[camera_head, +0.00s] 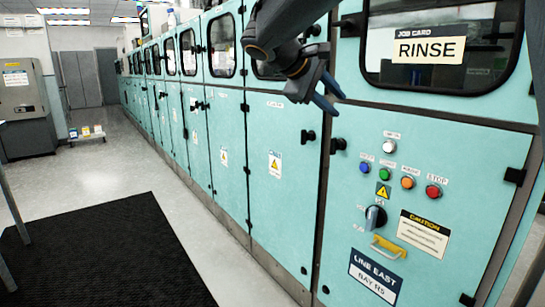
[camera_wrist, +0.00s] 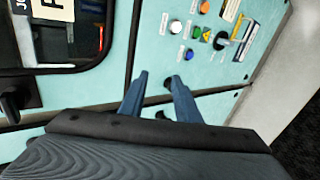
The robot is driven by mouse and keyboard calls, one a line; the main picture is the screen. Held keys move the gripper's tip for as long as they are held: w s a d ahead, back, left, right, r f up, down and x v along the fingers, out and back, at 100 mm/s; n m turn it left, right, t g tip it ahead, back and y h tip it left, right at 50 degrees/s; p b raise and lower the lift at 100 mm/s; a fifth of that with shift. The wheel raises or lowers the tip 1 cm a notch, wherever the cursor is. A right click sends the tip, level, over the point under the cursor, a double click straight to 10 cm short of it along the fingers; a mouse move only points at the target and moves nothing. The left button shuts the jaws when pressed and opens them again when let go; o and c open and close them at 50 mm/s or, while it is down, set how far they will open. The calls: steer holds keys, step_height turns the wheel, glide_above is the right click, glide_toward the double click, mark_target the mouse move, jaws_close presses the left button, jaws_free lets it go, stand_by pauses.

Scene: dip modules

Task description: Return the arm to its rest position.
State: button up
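My gripper (camera_head: 339,105) hangs at the upper middle of the head view, in front of the teal cabinet row. Its two blue fingers are apart with nothing between them. In the wrist view my gripper (camera_wrist: 157,76) also shows spread fingers, pointing towards the teal panel (camera_wrist: 150,45). A small gap of panel and dark latches shows between and near them. My dark arm reaches down into the head view from the top and hides part of a cabinet window. Whether the fingers touch the panel cannot be told, but they look clear of it.
The control panel holds a white button (camera_head: 389,146), blue, green, orange and red (camera_head: 433,191) buttons, a rotary switch (camera_head: 376,217) and a yellow padlock-like handle (camera_head: 389,246). A RINSE card (camera_head: 428,50) is in the window above. A black mat (camera_head: 105,255) lies on open floor at left.

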steer(key=s+a+f+m+g+y, duration=0.25)
steer(key=s+f+y, duration=0.25)
steer(key=s+f, duration=1.15)
steer(key=s+a+f+m+g+y, duration=0.2)
steer(key=s+f+m+g+y, duration=0.25)
steer(key=s+f, duration=1.15)
steer(key=s+d+r+m+p, duration=0.1)
steer(key=s+d+r+p, duration=0.1)
steer(key=d+r+p, duration=0.6)
step_height(320, 180, up, 3)
steer(key=p, duration=0.6)
steer(key=shift+o, duration=0.2)
steer(key=shift+s, duration=0.1)
